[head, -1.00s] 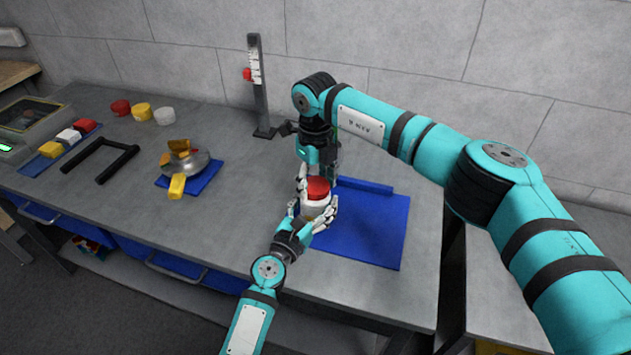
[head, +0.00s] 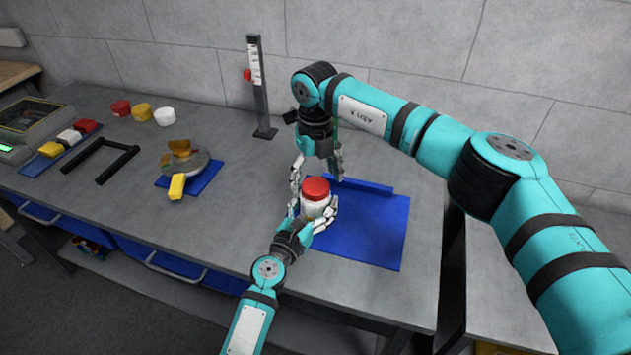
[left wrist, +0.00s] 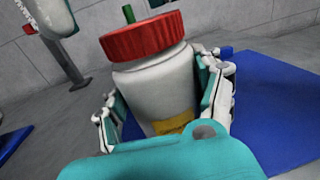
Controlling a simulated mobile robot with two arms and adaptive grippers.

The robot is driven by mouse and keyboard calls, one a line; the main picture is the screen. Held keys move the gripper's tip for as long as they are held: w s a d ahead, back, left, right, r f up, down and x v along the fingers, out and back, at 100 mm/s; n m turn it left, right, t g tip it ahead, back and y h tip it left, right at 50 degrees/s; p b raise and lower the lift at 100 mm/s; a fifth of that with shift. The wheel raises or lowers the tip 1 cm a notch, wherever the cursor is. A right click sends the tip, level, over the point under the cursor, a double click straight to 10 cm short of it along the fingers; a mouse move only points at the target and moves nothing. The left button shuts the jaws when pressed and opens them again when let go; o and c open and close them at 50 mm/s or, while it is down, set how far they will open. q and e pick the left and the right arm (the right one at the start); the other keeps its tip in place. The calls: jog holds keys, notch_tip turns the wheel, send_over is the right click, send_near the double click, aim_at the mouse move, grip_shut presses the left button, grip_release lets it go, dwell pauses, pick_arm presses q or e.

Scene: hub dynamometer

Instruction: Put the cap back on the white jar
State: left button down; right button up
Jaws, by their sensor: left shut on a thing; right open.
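The white jar (head: 315,207) is held upright or nearly so over the blue mat, with a yellow label low on its side in the left wrist view (left wrist: 160,92). The red cap (head: 316,188) sits on the jar's mouth, and it also shows in the left wrist view (left wrist: 143,38). No gap shows under its rim; I cannot tell how tight it is. My left gripper (head: 312,211) is shut on the jar's body, one finger on each side. My right gripper (head: 317,168) is open just above the cap, its fingers spread to either side and apart from it.
A blue mat (head: 372,225) with a raised back edge lies under and right of the jar. A black post with a scale (head: 257,90) stands behind. The table's front middle is clear.

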notch_tip(320, 180, up, 2)
jog(key=shift+r, duration=0.25)
jog(key=shift+c, duration=0.2)
jog(key=n, duration=0.1)
jog(key=r+n, duration=0.1)
jog(key=n, duration=0.1)
jog(key=shift+r, duration=0.25)
notch_tip(320, 180, up, 2)
jog(key=n, duration=0.5)
jog(key=shift+n, duration=0.4)
jog(key=shift+f, duration=4)
